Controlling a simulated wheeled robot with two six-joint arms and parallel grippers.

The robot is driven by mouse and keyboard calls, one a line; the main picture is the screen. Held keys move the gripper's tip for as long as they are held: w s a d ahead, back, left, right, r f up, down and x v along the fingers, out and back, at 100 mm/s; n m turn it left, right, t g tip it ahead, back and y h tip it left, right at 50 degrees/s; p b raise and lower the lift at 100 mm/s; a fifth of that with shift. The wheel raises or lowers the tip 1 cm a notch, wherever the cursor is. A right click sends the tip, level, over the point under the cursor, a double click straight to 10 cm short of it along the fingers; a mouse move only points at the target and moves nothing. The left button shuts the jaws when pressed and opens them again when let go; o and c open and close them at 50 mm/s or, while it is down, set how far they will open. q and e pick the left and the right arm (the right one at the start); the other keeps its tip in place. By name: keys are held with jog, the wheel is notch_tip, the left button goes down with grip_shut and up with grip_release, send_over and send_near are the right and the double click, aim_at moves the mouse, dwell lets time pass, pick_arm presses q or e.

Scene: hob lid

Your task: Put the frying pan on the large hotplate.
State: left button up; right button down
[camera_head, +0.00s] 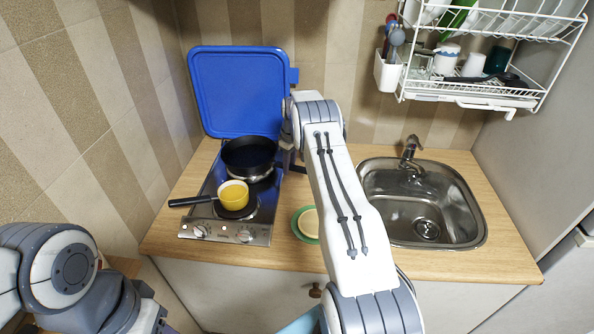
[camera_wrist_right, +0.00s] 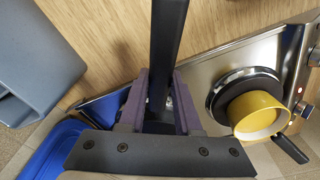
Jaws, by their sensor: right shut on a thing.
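The black frying pan (camera_head: 248,154) is at the rear of the hob (camera_head: 200,214), over the rear hotplate (camera_head: 257,176), whose silvery edge shows below it. I cannot tell whether the pan touches the plate. My right gripper (camera_head: 288,160) is at the pan's right, largely hidden by my arm. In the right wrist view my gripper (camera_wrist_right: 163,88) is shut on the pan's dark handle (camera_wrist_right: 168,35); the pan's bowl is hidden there. A yellow saucepan (camera_head: 233,194) stands on the front hotplate (camera_head: 240,212). My left arm shows at lower left, its gripper out of view.
The blue hob lid (camera_head: 238,90) stands open behind the pan. The saucepan's black handle (camera_head: 192,201) points left over the hob's edge. A green-rimmed dish (camera_head: 298,233) lies right of the hob. A sink (camera_head: 400,207) and a dish rack (camera_head: 470,94) are at right.

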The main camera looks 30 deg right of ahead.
jog(key=shift+w, duration=0.1)
jog(key=c, duration=0.5)
grip_release()
jog(key=shift+f, duration=0.1)
jog(key=shift+r+b, duration=0.3)
jog(key=shift+r, duration=0.25)
jog(key=r+b, duration=0.1)
jog(key=r, duration=0.2)
jog(key=r+b, duration=0.1)
jog(key=r, duration=0.1)
jog(key=s+r, duration=0.1)
jog(key=r, duration=0.2)
jog(key=shift+d+r+b, duration=0.2)
jog(key=shift+r+b, duration=0.15)
jog(key=shift+b, duration=0.05)
jog(key=shift+r, duration=0.45)
